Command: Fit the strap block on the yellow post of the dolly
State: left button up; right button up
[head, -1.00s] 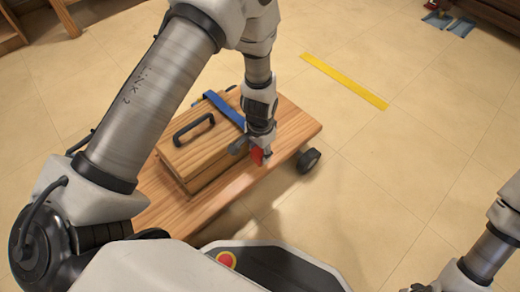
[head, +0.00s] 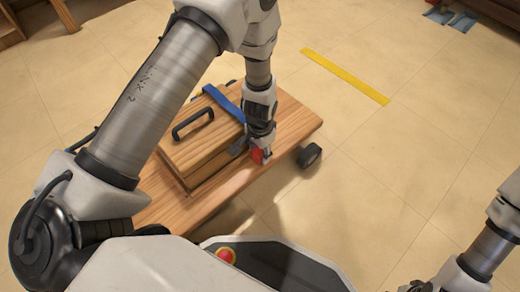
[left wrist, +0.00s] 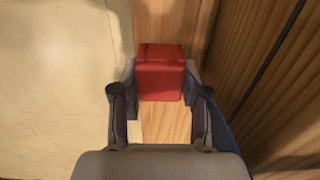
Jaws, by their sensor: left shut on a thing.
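The red strap block (head: 257,155) is between the fingers of my left gripper (head: 254,153), which is shut on it. They are low at the near right part of the dolly (head: 222,192), beside the wooden box. In the left wrist view the red block (left wrist: 160,72) sits between both fingertips, with wooden deck around it. A blue strap (head: 224,103) crosses the box lid; it shows in the left wrist view along the right finger (left wrist: 222,130). I cannot make out the yellow post under the block. My right gripper's fingers are out of view.
The wooden box (head: 190,158) with a black handle (head: 193,124) stands on the dolly, close beside my left gripper. A black wheel (head: 309,156) sticks out at the dolly's right. A yellow floor strip (head: 345,76) lies beyond; the floor on the right is clear.

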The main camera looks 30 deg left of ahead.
pick_arm(q)
jog(key=shift+f, duration=0.45)
jog(key=o, duration=1.6)
jog(key=shift+r, duration=0.1)
notch_tip(320, 180, up, 7)
jog(key=p, duration=0.7)
